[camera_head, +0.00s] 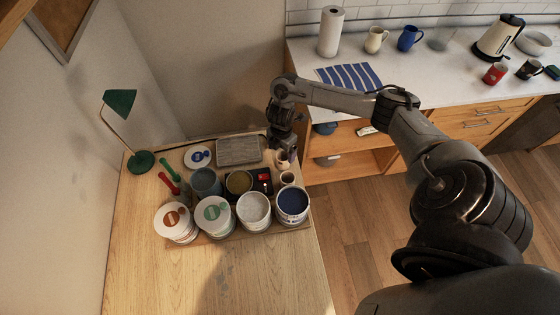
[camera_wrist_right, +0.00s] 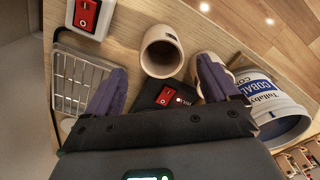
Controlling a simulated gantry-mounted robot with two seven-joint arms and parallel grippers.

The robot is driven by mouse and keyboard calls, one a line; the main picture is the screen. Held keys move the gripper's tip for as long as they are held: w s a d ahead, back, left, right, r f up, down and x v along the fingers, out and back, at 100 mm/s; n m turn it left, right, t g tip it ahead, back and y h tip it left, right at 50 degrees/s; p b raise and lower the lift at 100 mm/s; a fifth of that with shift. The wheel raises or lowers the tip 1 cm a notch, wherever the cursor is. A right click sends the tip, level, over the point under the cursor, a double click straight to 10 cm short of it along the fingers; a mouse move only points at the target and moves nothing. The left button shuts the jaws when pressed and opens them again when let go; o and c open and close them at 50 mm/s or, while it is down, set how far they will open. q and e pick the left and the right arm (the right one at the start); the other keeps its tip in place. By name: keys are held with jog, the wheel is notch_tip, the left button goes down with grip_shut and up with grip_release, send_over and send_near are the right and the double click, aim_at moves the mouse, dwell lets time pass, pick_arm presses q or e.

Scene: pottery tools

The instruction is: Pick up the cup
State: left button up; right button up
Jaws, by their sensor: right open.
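A beige cup (camera_wrist_right: 162,52) stands open end up on the wooden table, and it also shows in the head view (camera_head: 283,161) just below my right gripper. My right gripper (camera_wrist_right: 161,68) is open and empty, with its two purple-grey fingers on either side of the cup in the wrist view. In the head view the right gripper (camera_head: 282,143) hangs over the table's right edge area, and its fingers are hard to make out. A second small cup (camera_head: 287,178) stands close by, partly hidden behind the right finger in the wrist view. My left gripper is not in view.
A black box with a red switch (camera_wrist_right: 165,97) sits beside the cup. A grey tray (camera_head: 238,151) lies left of it. A blue-filled bucket (camera_head: 292,203) stands near the second cup, with several more containers alongside. The table's front is clear.

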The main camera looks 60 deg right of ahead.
aim_at(282, 160)
jog(key=shift+f, duration=0.75)
jog(key=shift+f+b, duration=0.4)
jog(key=shift+f, duration=0.2)
jog(key=f, duration=0.3)
jog(key=shift+s+b, duration=0.25)
jog(key=shift+b, duration=0.15)
jog(key=shift+w+f, duration=0.1)
jog(key=shift+f, duration=0.7)
jog(key=shift+c, duration=0.5)
jog(key=c, duration=1.2)
jog(key=shift+o, duration=0.2)
jog(key=shift+r, duration=0.2)
